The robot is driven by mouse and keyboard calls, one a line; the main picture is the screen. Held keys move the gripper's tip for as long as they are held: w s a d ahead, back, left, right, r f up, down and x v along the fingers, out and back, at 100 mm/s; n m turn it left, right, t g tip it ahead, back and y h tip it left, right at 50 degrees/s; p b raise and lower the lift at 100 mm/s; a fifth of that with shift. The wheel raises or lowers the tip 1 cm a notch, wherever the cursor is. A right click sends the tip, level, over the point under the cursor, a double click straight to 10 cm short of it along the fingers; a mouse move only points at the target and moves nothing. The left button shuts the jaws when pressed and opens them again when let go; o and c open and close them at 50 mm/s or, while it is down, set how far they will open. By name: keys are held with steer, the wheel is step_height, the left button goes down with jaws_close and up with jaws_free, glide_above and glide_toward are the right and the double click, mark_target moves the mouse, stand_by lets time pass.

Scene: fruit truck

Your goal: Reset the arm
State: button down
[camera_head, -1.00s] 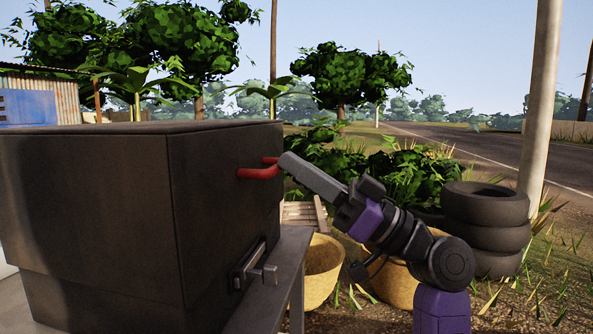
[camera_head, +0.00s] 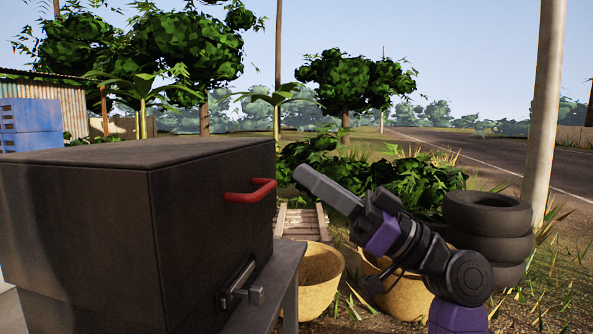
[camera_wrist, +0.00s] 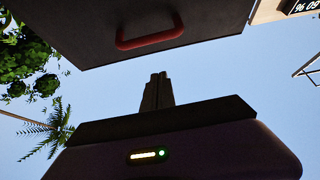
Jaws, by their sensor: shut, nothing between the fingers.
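My gripper (camera_head: 303,174) is shut and empty, pointing up and to the left in the head view. It is to the right of the red handle (camera_head: 250,191) on the dark box (camera_head: 210,215), with a gap between them. In the wrist view the shut fingers (camera_wrist: 157,80) stand against the sky, and the red handle (camera_wrist: 150,35) shows beyond them, apart from them. The box face (camera_wrist: 205,20) fills the top of the wrist view.
A metal latch (camera_head: 241,288) sits low on the box, above a grey table (camera_head: 282,270). Woven baskets (camera_head: 318,285), a wooden crate (camera_head: 302,221) and stacked tyres (camera_head: 487,235) stand near my arm. A pale pole (camera_head: 543,110) rises at the right. Open air surrounds the gripper.

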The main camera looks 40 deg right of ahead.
steer(key=v, duration=0.6)
steer(key=shift+r, duration=0.15)
steer(key=w+d+f+m+t+h, duration=0.3)
steer(key=d+f+m+t+h, duration=0.2)
steer(key=d+m+h, duration=0.65)
steer(key=s+a+f+m+g+h, duration=0.2)
steer(key=f+h, duration=0.3)
steer(key=f, duration=0.3)
steer(key=s+a+f+m+g+h, duration=0.1)
steer(key=a+f+m+g+h, duration=0.15)
steer(key=f+h, duration=0.4)
steer(key=s+a+f+n+g+y, duration=0.3)
steer(key=s+a+f+n+y, duration=0.1)
steer(key=s+a+f, duration=0.8)
steer(key=s+a+f+n+g+y, duration=0.3)
steer(key=s+a+f+n+y, duration=0.2)
steer(key=s+a+f, duration=0.7)
step_height(320, 180, up, 32)
steer(key=s+d+p, duration=0.1)
steer(key=s+p, duration=0.1)
steer(key=p, duration=2.7)
steer(key=shift+r, duration=0.2)
